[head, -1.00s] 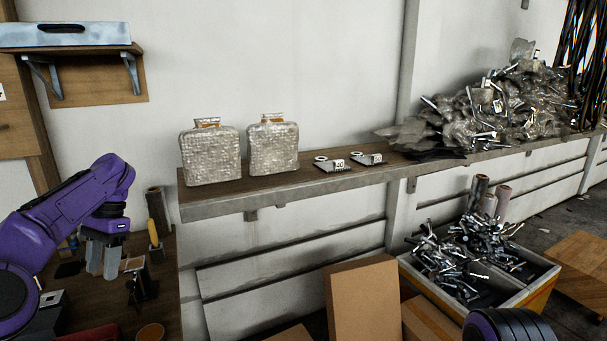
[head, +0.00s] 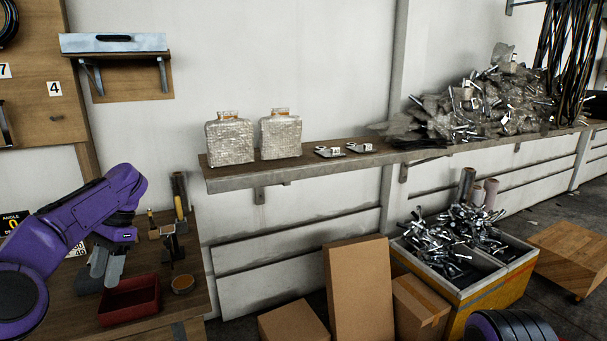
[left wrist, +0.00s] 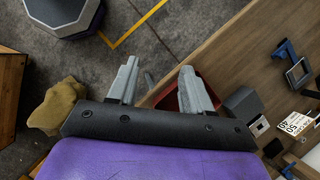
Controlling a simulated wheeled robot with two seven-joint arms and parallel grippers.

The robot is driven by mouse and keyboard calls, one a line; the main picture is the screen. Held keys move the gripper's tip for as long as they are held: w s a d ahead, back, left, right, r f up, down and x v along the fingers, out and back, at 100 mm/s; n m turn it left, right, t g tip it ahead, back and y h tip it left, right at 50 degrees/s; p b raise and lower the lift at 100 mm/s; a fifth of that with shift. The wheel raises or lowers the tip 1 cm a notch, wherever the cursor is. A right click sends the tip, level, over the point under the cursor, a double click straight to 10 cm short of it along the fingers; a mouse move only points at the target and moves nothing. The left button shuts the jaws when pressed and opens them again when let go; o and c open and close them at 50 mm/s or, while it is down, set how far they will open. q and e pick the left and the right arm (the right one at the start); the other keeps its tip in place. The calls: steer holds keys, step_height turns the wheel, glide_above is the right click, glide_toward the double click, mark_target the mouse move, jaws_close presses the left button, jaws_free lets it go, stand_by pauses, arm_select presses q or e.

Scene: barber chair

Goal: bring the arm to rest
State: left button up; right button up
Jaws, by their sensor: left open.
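My left arm's purple link (head: 75,215) comes in from the left and bends downward at its black wrist. My left gripper (head: 106,266) points down above the wooden workbench (head: 190,300), just behind and left of a red tray (head: 130,301) in the picture. In the left wrist view the two grey fingers (left wrist: 160,84) stand apart with nothing held between them. The red tray (left wrist: 171,103) shows partly behind the right finger. My right gripper is not in view.
A shelf (head: 330,165) with wrapped bottles runs along the wall. Cardboard boxes (head: 360,290) and a bin of metal parts (head: 480,305) stand on the floor.

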arm_select(q)
steer(key=s+d+f+n+t+y, duration=0.3)
steer(key=f+n+t+y, duration=0.25)
steer(key=f+n, duration=0.95)
steer(key=s+d+f+n+t+y, duration=0.2)
steer(key=f+n+t+y, duration=0.35)
steer(key=f+n, duration=0.95)
steer(key=s+d+f+m+g+h, duration=0.1)
steer(key=s+d+f+m+h, duration=0.2)
steer(key=s+m, duration=0.3)
steer(key=s+d+f+m+g+h, duration=0.1)
steer(key=s+m, duration=0.5)
steer(key=s, duration=0.7)
steer(key=s+d+f+m+g+h, duration=0.1)
steer(key=s+d+f+m+h, duration=0.3)
steer(key=s, duration=0.6)
steer(key=d+m+h, duration=0.1)
steer(key=m+h, duration=0.1)
steer(key=shift+s+f+m, duration=0.3)
